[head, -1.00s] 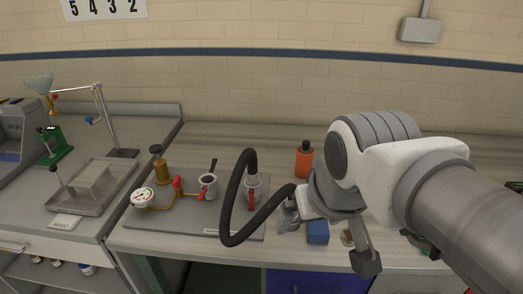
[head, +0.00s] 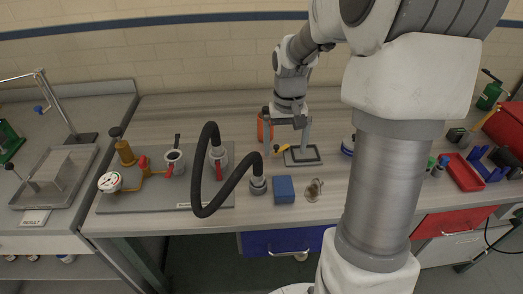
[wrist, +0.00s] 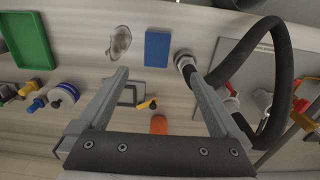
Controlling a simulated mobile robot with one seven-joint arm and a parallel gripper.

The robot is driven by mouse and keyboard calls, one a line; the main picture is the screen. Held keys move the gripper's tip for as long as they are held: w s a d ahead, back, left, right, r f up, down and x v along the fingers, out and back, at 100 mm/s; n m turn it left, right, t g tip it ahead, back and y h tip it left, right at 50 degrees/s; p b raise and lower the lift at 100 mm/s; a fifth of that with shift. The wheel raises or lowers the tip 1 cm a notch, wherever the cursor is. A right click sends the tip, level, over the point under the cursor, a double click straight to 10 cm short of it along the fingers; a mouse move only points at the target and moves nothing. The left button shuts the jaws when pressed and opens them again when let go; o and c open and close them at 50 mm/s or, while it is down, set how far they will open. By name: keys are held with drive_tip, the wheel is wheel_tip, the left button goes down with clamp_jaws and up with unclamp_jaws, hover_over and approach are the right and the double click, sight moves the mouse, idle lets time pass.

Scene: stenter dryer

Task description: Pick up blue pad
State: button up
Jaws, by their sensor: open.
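The blue pad (head: 284,190) is a small rectangular block lying on the wooden bench near its front edge. In the wrist view the blue pad (wrist: 157,48) is seen from above, upper middle, beyond the fingertips. My gripper (head: 288,125) hangs above the bench, farther back than the pad, and is apart from it. In the wrist view my gripper (wrist: 156,78) has its two fingers spread wide with nothing between them.
A black hose's grey end (head: 257,186) stands close left of the pad. A small metallic piece (head: 314,190) lies close to its right. A dark square frame (head: 302,156), a yellow-handled item (head: 282,149) and an orange bottle (head: 265,127) are behind.

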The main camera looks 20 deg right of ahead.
hover_over(284, 189)
drive_tip(key=f, duration=1.2)
drive_tip(key=shift+w+a+f, duration=0.15)
drive_tip(key=shift+w+a, duration=0.05)
drive_tip(key=shift+s+d+f, duration=0.1)
drive_tip(key=shift+s+f, duration=0.05)
drive_tip(key=shift+f, duration=1.2)
drive_tip(key=shift+s+d+f, duration=0.1)
drive_tip(key=shift+f, duration=1.25)
drive_tip(key=c, duration=1.4)
